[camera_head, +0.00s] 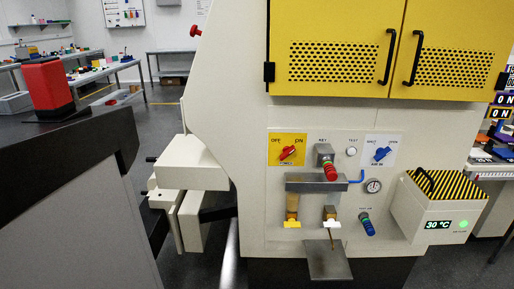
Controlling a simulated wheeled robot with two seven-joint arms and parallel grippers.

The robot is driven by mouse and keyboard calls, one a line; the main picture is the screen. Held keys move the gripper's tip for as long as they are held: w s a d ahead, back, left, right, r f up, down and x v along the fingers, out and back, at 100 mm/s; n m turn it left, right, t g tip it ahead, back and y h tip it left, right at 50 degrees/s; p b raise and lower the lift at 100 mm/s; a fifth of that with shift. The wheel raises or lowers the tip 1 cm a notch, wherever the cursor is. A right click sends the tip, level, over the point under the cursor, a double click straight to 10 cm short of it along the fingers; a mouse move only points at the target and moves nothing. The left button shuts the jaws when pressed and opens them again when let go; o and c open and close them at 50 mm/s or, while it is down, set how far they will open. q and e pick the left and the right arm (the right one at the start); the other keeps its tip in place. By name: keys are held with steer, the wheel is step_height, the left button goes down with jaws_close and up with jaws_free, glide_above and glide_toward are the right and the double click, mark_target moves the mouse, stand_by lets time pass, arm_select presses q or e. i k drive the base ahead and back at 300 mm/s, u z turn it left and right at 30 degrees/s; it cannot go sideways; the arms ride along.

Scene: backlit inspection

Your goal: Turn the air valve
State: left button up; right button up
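The air valve appears to be the blue knob (382,154) on a white plate (373,140) at the upper right of the machine's control panel. The knob sits at a slant, its upper end leaning right. Small lettering stands above and below it, too small to read surely. Nothing touches the knob, and it is fully visible. Neither of my grippers can be made out in the head view.
Left of the knob are a red power knob (287,153) on a yellow plate, a white test button (351,152) and a red-green key part (327,160). Below are a gauge (373,186) and a blue-green fitting (367,223). A striped box (437,205) juts out at right.

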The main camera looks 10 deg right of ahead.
mark_target(381, 153)
steer(key=z, duration=1.3)
